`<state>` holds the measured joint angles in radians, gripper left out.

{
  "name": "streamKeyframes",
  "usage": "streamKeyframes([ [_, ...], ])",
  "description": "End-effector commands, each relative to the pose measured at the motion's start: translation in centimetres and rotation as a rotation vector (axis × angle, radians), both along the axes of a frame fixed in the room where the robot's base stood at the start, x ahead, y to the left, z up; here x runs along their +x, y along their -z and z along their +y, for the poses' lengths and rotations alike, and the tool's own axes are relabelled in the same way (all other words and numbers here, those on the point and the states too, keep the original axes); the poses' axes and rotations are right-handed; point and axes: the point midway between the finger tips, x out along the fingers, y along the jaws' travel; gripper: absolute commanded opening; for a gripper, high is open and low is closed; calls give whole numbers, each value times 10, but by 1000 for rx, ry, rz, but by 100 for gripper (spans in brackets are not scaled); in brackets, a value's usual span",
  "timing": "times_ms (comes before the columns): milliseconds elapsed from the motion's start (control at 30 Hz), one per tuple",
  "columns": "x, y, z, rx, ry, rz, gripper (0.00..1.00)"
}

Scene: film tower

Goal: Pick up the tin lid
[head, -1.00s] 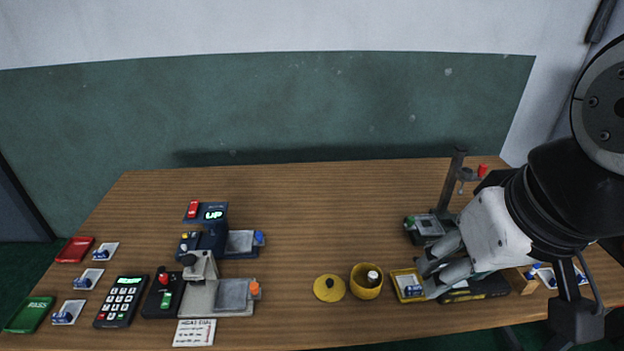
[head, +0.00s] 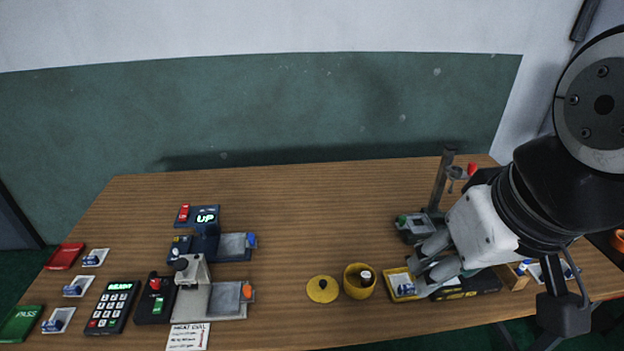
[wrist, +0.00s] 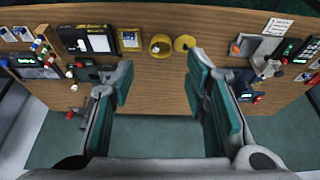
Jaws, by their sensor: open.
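The tin lid (head: 322,289) is a round yellow disc with a dark knob, lying flat on the table left of the open yellow tin (head: 359,281). A white-topped item stands inside the tin. In the wrist view the lid (wrist: 185,43) and tin (wrist: 160,46) lie beyond my fingertips, near the table edge. My gripper (head: 428,271) is right of the tin in the head view, over the yellow tray's side, apart from the lid. In the wrist view my gripper (wrist: 160,78) has its two green-padded fingers spread wide with nothing between them.
A yellow tray (head: 388,284) is right of the tin. A grey stand (head: 437,195) rises behind my gripper. Blue and grey press devices (head: 207,240), a keypad (head: 112,306) and a paper card (head: 188,337) are on the left. The table behind the lid is clear.

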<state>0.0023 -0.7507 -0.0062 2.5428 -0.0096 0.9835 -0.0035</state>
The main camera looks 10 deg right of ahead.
Motion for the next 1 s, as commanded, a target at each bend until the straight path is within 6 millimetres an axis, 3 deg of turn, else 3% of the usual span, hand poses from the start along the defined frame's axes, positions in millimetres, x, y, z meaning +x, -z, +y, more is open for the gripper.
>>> streamKeyframes([
  [400, 0, 0, 0, 0, 0, 0, 43],
  [533, 4, 2, 1, 6, 19, 7, 72],
  [567, 7, 3, 1, 11, 34, 12, 73],
  [667, 26, 11, 4, 37, 125, 40, 73],
  [1000, 128, 70, 34, 142, 693, 157, 73],
])
